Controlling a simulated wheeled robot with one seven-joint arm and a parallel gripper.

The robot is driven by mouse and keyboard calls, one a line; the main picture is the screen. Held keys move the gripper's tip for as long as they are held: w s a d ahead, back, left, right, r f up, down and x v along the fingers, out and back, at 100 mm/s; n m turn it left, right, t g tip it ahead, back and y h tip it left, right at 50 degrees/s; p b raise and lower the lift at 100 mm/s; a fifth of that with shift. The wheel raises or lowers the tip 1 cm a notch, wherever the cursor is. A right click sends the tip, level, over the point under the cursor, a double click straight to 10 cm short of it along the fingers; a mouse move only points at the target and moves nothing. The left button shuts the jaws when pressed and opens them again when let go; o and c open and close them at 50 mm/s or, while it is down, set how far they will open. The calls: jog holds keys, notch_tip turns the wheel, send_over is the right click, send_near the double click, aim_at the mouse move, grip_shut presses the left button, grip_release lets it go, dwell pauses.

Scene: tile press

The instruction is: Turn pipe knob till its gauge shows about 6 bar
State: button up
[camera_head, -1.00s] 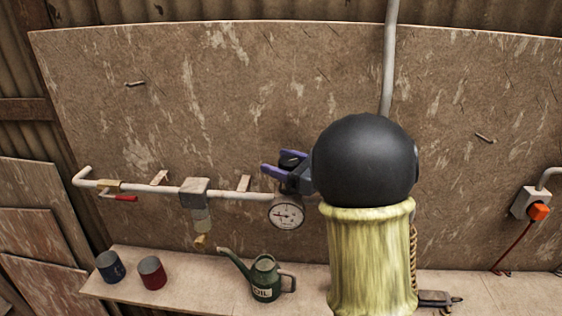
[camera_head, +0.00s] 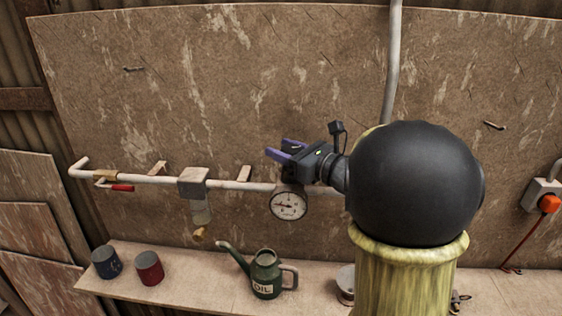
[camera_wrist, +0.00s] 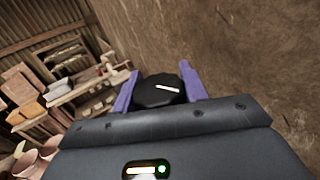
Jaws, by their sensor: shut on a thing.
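The black knob (camera_wrist: 158,90) with a white mark on its top sits between the two purple fingers of my gripper (camera_wrist: 158,88) in the wrist view. My gripper (camera_head: 282,150) is shut on the knob, just above the pipe. The round white gauge (camera_head: 289,203) hangs below the knob on the pipe (camera_head: 240,186). Its dark needle points roughly to the left; the numbers are too small to read. In the head view the knob is mostly hidden by my gripper.
A green oil can (camera_head: 266,275), a red tin (camera_head: 149,267) and a blue tin (camera_head: 106,262) stand on the shelf (camera_head: 205,290) below. A red-handled valve (camera_head: 120,188) and a filter unit (camera_head: 194,184) are on the pipe at left.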

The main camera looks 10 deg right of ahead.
jog(key=shift+d+f+m+t+h+b, duration=0.2)
jog(key=shift+m+t+h+b, duration=0.75)
jog(key=shift+b, duration=1.5)
jog(key=shift+d+f+m+t+h+b, duration=0.25)
jog(key=shift+m+h+b, duration=0.8)
jog(key=shift+b, duration=1.4)
jog(key=h+b, duration=0.1)
jog(key=b, duration=0.1)
jog(key=h+b, duration=0.1)
jog(key=b, duration=0.1)
jog(key=shift+w+r+m+t+h, duration=0.1)
jog(key=shift+r+m+t+h, duration=0.1)
jog(key=shift+m+t+h, duration=0.15)
jog(key=m+h+b, duration=0.1)
jog(key=h+b, duration=0.1)
jog(key=b, duration=0.1)
jog(key=m+h+b, duration=0.1)
jog(key=b, duration=0.3)
jog(key=shift+w+d+r+m+t+h, duration=0.1)
jog(key=shift+d+r+m+t+h, duration=0.05)
jog(key=shift+m+t+h, duration=0.15)
jog(key=shift+m+h+b, duration=0.25)
jog(key=shift+h+b, duration=0.3)
jog(key=shift+b, duration=0.3)
jog(key=shift+m+h+b, duration=0.4)
jog(key=shift+h+b, duration=0.2)
jog(key=shift+b, duration=0.55)
